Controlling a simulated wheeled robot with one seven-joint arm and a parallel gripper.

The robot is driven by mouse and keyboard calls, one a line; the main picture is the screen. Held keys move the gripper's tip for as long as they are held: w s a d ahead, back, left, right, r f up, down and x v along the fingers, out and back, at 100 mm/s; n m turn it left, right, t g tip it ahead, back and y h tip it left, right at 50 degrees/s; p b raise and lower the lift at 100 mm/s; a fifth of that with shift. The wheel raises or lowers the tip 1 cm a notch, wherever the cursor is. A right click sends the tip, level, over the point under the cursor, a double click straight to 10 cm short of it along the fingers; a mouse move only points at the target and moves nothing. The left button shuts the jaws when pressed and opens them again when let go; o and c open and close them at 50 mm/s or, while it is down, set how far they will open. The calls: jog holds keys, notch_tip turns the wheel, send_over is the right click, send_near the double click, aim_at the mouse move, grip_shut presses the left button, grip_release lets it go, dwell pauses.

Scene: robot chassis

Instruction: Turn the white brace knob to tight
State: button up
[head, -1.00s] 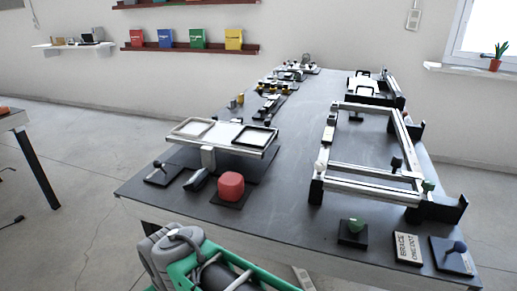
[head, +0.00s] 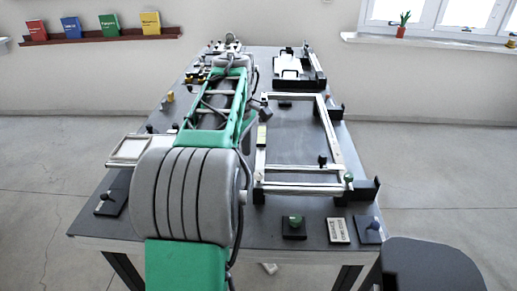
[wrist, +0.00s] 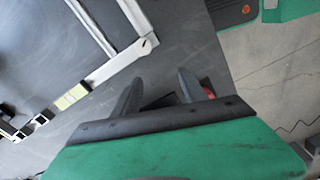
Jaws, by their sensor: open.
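The metal brace frame (head: 305,187) lies on the dark table, right of my arm in the head view. A small white knob (head: 259,175) appears at its near left corner, close beside my arm; its setting cannot be read. In the wrist view a pale frame corner with a rounded white top (wrist: 148,43) lies above and left of the fingers. My gripper (wrist: 158,82) is open, with two dark fingers apart and nothing seen between them. It is apart from that corner. In the head view my arm hides much of the table's left side, and the fingertips cannot be made out.
A green knob (head: 294,222), a lettered plate (head: 338,231) and a dark blue knob (head: 371,226) sit along the near edge. A pale tray (head: 130,150) is partly behind my arm. The table inside the brace frame is mostly clear.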

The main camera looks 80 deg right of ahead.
aim_at(258, 172)
jog(key=s, duration=0.1)
jog(key=s+d, duration=0.1)
jog(key=s, duration=0.1)
jog(key=s+r, duration=0.1)
jog(key=shift+s+d+r, duration=0.1)
jog(key=shift+s+d, duration=0.25)
notch_tip(258, 172, down, 8)
jog(key=shift+r, duration=0.25)
jog(key=shift+w, duration=0.1)
grip_shut()
